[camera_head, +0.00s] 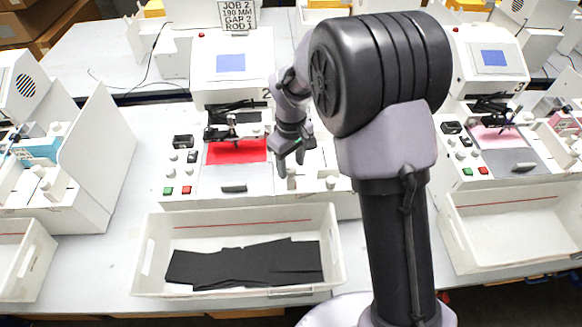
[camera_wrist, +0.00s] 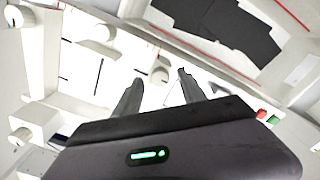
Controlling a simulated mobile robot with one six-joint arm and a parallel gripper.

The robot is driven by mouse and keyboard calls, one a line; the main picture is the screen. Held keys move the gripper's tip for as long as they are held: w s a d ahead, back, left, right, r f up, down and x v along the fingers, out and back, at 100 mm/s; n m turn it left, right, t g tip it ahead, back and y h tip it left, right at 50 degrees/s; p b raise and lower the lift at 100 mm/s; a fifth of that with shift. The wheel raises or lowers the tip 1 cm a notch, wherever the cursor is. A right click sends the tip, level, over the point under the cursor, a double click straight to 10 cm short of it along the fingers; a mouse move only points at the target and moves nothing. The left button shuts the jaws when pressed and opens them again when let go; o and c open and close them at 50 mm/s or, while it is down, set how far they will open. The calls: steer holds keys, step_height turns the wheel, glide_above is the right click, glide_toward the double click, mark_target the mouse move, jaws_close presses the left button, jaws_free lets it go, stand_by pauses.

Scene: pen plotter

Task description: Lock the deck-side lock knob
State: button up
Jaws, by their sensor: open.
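My gripper (camera_head: 291,167) hangs over the right part of the middle plotter (camera_head: 231,82), fingers pointing down. A white round knob (camera_wrist: 160,73) lies between the open fingertips in the wrist view. In the head view this knob (camera_head: 291,183) shows just below the fingers; I cannot tell whether they touch it. A second white knob (camera_wrist: 100,32) stands to its upper left in the wrist view, and in the head view to the right (camera_head: 331,182). No label tells which is the deck-side lock knob.
The plotter's red sheet (camera_head: 237,151) lies left of my gripper. Green (camera_head: 168,190) and red (camera_head: 186,190) buttons sit at the front left. A white bin (camera_head: 238,214) with black pieces (camera_head: 245,264) stands in front. A sign (camera_head: 237,15) reads JOB 2, 190 MM, GAP 2, ROD 1.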

steer(key=shift+f, duration=0.4)
jaws_close()
